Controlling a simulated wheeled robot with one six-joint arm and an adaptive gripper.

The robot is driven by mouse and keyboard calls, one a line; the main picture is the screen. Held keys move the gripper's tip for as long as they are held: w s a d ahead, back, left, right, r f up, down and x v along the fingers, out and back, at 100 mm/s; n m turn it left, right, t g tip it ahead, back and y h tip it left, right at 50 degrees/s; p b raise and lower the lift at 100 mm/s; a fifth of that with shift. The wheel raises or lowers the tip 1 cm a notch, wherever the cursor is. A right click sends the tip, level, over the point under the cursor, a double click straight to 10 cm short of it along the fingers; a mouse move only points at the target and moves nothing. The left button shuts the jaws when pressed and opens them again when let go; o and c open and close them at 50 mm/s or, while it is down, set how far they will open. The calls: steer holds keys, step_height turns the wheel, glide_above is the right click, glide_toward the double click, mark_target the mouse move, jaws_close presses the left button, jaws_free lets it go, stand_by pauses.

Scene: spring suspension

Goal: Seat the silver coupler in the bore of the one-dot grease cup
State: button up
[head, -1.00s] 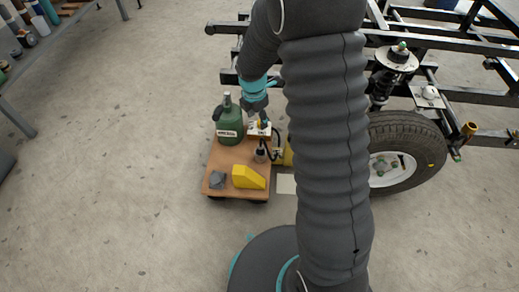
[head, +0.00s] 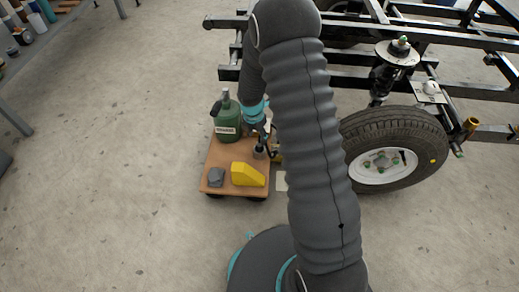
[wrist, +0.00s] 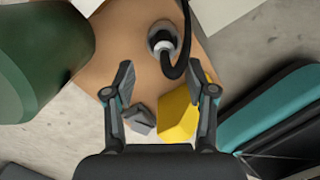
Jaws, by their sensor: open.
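A dark grey cup (wrist: 153,33) stands on the brown cart top, ahead of my gripper in the wrist view. A silver coupler (wrist: 164,46) on the end of a black hose (wrist: 183,52) shows at the cup's mouth. I cannot tell how deep it sits, and no dot mark is readable. The cup also shows small in the head view (head: 259,152). My gripper (wrist: 166,80) is open and empty, its fingers apart on the near side of the cup and hose. In the head view my gripper (head: 262,130) is over the cart's back right part, hiding things behind it.
A green canister (head: 228,120) stands at the cart's back left. A grey block (head: 216,177) and a yellow wedge (head: 248,174) lie on the cart's (head: 213,157) front. A wheel (head: 398,150) and black frame stand to the right. Open floor lies left.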

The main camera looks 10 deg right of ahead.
mark_target(259, 142)
steer(key=f, duration=0.2)
steer(key=d+f+b, duration=0.1)
steer(key=f, duration=0.2)
steer(key=shift+w+f, duration=0.1)
jaws_close()
